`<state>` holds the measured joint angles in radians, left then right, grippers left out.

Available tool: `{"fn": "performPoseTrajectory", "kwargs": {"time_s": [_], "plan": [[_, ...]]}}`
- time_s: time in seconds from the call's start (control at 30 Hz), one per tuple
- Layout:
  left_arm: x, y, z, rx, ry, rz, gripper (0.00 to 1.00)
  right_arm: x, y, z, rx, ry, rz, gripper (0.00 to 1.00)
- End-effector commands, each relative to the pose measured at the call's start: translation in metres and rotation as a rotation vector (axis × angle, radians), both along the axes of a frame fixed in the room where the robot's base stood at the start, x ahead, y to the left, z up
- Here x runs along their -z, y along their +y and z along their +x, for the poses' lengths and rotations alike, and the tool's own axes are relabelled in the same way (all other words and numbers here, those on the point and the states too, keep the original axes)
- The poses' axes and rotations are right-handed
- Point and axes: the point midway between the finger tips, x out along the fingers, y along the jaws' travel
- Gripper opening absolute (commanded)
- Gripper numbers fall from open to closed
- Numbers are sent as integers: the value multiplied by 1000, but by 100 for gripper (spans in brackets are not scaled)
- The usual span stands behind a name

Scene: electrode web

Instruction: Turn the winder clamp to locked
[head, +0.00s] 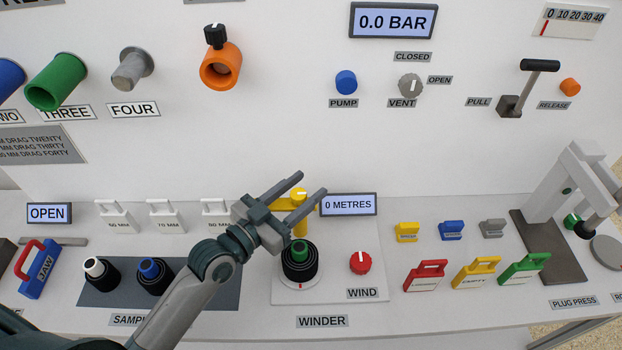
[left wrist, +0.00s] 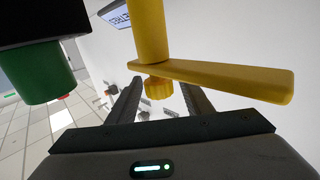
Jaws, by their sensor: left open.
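The yellow winder clamp (head: 299,196) stands behind the spool on the winder (head: 350,285), with a round knob that bears a pale mark. In the left wrist view its yellow post and flat arm (left wrist: 230,80) cross the top, with a small ribbed knob (left wrist: 159,88) below the arm. My left gripper (head: 312,185) is open, its fingers pointing toward the back panel, beside the clamp. In the wrist view the ribbed knob appears between the two fingers (left wrist: 160,98); contact cannot be told. My right gripper is not in view.
A black spool with a green core (head: 299,262) sits in front of the clamp, under my gripper. A red WIND knob (head: 360,262) and a "0 METRES" display (head: 348,204) are to the right. White tags (head: 165,215) stand to the left.

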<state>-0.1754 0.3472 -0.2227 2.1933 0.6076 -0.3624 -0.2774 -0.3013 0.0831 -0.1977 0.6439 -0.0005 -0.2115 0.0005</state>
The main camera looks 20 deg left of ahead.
Motion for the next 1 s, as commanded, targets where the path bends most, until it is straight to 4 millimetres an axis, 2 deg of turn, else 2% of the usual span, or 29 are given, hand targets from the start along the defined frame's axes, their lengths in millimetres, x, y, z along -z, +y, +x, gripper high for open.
{"fn": "performPoseTrajectory", "kwargs": {"time_s": [0.2, 0.57, 0.6, 0.7, 0.8, 1.0], "plan": [[0, -10, 18, 0, 1, 0, 46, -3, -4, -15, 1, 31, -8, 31], [1, -12, 21, 0, 1, 0, 46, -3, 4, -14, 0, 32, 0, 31], [1, -12, 21, 0, 1, 0, 44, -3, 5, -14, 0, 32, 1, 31], [1, -12, 21, 0, 1, 0, 20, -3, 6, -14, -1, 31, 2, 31], [1, -12, 21, 0, 1, 0, 0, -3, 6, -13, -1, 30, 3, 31], [-1, -12, 21, -10, 0, -1, 0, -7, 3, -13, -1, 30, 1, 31]]}}
